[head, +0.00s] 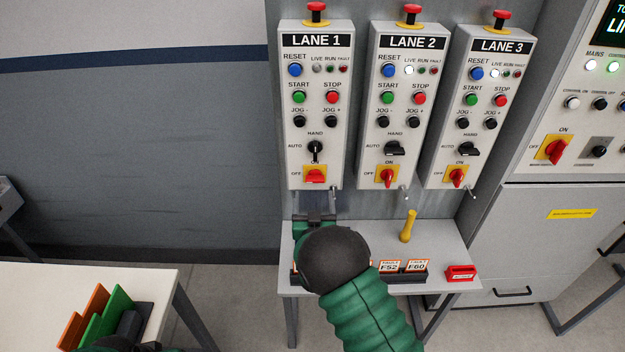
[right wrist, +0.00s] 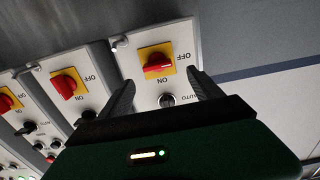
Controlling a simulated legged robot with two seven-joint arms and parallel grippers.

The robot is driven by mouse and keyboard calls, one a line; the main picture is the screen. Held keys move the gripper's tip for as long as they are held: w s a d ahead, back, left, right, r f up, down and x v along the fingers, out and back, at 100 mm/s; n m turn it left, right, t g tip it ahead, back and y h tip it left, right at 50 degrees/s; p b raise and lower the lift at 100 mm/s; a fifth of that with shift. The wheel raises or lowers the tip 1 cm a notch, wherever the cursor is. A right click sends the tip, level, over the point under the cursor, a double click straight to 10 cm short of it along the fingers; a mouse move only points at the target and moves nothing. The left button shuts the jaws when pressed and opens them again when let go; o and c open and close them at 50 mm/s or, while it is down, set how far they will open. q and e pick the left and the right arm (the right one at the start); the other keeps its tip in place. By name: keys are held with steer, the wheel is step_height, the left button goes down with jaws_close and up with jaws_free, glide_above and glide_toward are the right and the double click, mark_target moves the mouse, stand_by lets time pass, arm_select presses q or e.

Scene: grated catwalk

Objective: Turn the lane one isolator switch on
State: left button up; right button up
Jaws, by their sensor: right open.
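The lane one isolator switch (head: 315,175) is a red handle on a yellow plate low on the LANE 1 panel (head: 313,110). Its handle lies crosswise, toward OFF, and the lane one LIVE lamp (head: 317,69) is unlit. My right gripper (head: 320,202) is open just below that panel, its fingers pointing up toward it. In the right wrist view the switch (right wrist: 158,64) shows ahead between the open fingertips (right wrist: 160,80), which appear apart from the handle. My left gripper does not show clearly; only a dark green part is at the lower left edge.
The LANE 2 isolator (head: 387,176) and LANE 3 isolator (head: 457,176) stand close to the right, handles upright. Below is a shelf (head: 450,243) with a yellow-handled object (head: 408,226), fault tags (head: 390,267) and a red block (head: 461,273). Left of the panels is bare wall.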

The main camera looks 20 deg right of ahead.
mark_target(314, 181)
steer(key=x, duration=0.6)
steer(key=shift+d+f+p, duration=0.1)
steer(key=shift+d+p, duration=0.2)
steer(key=shift+d, duration=0.1)
steer(key=shift+w+d, duration=0.1)
steer(key=shift+w, duration=0.35)
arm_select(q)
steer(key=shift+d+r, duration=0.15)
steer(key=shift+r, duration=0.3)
arm_select(e)
steer(key=shift+w, duration=0.1)
steer(key=shift+a, duration=0.25)
steer(key=shift+c, duration=0.2)
